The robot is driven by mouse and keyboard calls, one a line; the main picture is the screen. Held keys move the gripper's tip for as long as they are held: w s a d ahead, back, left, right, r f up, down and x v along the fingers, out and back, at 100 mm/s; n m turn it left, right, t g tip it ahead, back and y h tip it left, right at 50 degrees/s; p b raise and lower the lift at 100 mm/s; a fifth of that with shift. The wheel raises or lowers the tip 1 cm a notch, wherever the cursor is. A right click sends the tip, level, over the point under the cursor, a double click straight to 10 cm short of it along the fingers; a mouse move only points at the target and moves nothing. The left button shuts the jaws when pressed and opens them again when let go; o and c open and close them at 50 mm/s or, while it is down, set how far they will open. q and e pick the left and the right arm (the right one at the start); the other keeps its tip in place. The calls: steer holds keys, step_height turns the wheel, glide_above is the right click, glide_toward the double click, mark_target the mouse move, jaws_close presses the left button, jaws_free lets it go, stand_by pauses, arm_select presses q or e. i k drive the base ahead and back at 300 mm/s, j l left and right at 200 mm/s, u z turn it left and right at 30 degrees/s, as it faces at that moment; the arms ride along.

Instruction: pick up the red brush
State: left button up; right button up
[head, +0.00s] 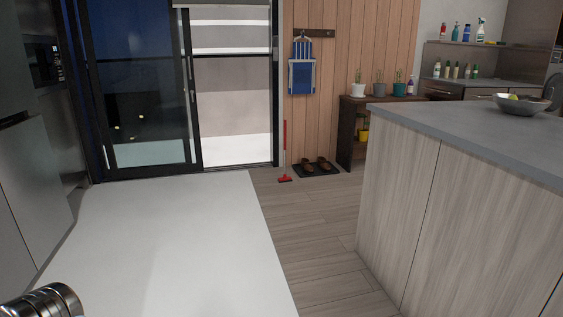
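The red brush (285,179) stands on the wood floor at the back, upright against the wall beside the sliding door. Its thin red handle rises from a flat red head on the floor. It is far across the room, well away from me. At the lower left corner a rounded metallic part of my own body shows. Neither gripper's fingers are in the head view.
A white floor strip (175,245) runs toward the glass door (135,90). A kitchen island (410,200) blocks the right side. A dark mat (318,171) with brown shoes lies right of the brush. A plant shelf (347,140) stands behind. Open floor lies between.

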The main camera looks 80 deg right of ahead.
mark_target(284, 178)
steer(key=z, duration=2.9)
steer(key=i+l+u, duration=0.1)
steer(key=i, duration=0.55)
steer(key=i+l+u, duration=0.1)
steer(key=i, duration=0.55)
steer(key=i+u, duration=0.2)
steer(key=i, duration=2.4)
steer(key=i+z, duration=0.3)
steer(key=i, duration=1.05)
steer(key=i+l, duration=0.35)
steer(key=l, duration=0.3)
steer(key=i+l, duration=0.2)
steer(key=i+l+u, duration=0.1)
steer(key=l, duration=1.15)
steer(key=l+z, duration=0.1)
steer(key=l, duration=0.7)
steer(key=i, duration=0.05)
